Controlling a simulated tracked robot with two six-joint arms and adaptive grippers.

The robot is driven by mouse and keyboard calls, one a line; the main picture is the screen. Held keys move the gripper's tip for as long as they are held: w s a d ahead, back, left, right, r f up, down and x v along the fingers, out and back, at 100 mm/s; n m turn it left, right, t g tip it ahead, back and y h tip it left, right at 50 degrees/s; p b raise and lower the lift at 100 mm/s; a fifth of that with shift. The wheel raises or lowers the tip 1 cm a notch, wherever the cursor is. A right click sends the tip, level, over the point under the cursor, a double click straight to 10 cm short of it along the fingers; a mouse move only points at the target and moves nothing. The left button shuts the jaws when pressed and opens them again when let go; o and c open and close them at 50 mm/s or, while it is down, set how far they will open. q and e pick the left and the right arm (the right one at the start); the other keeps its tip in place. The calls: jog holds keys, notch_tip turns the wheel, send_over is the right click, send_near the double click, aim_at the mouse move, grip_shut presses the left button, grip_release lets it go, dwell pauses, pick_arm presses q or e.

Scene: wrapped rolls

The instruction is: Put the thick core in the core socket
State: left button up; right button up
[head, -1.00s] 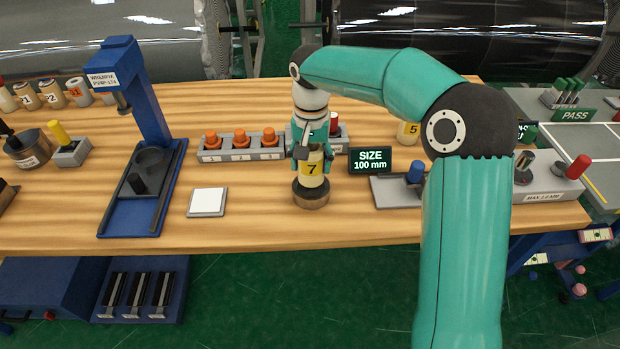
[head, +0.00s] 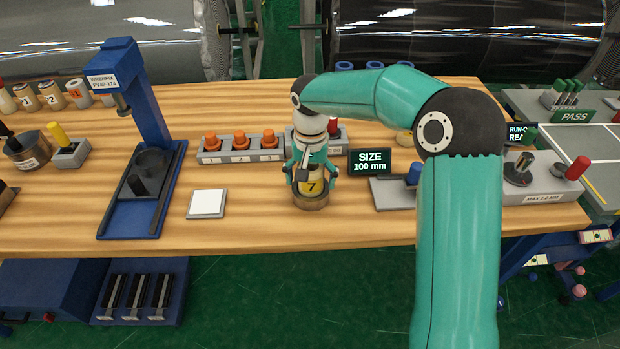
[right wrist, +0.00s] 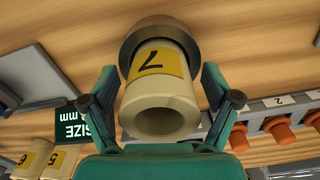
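The thick core (head: 311,186), a cream tube with a yellow label marked 7, stands upright in the brown round core socket (head: 310,204). In the right wrist view the core (right wrist: 158,100) has its open end towards me, and the socket's rim (right wrist: 157,28) surrounds its far end. My right gripper (head: 312,174) is open around the core's upper part. In the right wrist view its fingers (right wrist: 160,88) stand on either side with gaps to the core. My left gripper is not in view.
A SIZE 100 mm display (head: 370,161) stands right of the socket. A grey holder with orange knobs (head: 240,150) lies behind left. A white square pad (head: 207,203) and a blue press (head: 146,150) are further left. Bare table lies between pad and socket.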

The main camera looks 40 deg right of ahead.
notch_tip(320, 180, up, 12)
jog(key=shift+p, duration=0.3)
dwell(0.4)
jog(key=shift+w, duration=0.1)
dwell(0.3)
